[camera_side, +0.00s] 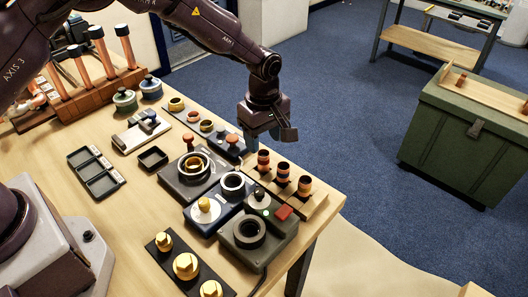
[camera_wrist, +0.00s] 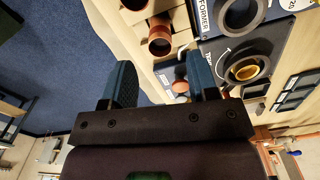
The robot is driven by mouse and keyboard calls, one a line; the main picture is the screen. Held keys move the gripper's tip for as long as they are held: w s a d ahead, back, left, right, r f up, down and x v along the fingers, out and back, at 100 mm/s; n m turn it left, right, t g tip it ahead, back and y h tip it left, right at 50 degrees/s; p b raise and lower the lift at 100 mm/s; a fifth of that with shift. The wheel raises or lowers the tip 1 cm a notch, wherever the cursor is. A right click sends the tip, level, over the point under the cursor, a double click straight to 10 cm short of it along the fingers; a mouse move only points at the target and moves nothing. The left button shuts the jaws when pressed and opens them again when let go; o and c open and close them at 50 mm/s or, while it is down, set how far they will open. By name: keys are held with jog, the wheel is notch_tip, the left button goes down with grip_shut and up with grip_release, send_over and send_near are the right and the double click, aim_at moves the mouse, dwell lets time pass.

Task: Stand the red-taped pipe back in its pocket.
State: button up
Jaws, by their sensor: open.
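Three short copper pipe pieces with reddish and dark bands stand upright in a wooden block; the nearest to my gripper is the far banded piece (camera_side: 263,160). Two show in the wrist view, one a red-brown open-ended piece (camera_wrist: 160,42). Several long copper pipes (camera_side: 103,52) with dark bands stand in a wooden rack (camera_side: 98,97) at the far left. I cannot tell which pipe has red tape, or which pocket is its own.
Dark fixtures with rings (camera_side: 192,166) and a black round socket (camera_side: 249,232) crowd the middle. A tray of brass fittings (camera_side: 186,266) is in front. An empty black tray (camera_side: 98,176) lies left. A green chest (camera_side: 455,135) stands across open floor.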

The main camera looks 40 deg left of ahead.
jog(key=shift+r, duration=2.8)
notch_tip(320, 180, up, 10)
jog(key=m+t, duration=0.1)
jog(key=m, duration=0.2)
send_over(264, 153)
jog(key=s+a, duration=0.4)
jog(key=s+a+r+m+t+h, duration=0.1)
jog(key=s+a+r+m, duration=0.15)
jog(key=s+r, duration=0.35)
jog(key=s+a+r+m+t, duration=0.1)
jog(key=s+a+r+m, duration=0.1)
jog(key=s+m, duration=0.3)
jog(key=s+a+r+m+t+y, duration=0.1)
jog(key=s+m, duration=0.4)
jog(key=s, duration=0.7)
jog(key=shift+s+a+r+t, duration=0.45)
jog(key=shift+a+t, duration=0.35)
jog(key=shift+a, duration=0.15)
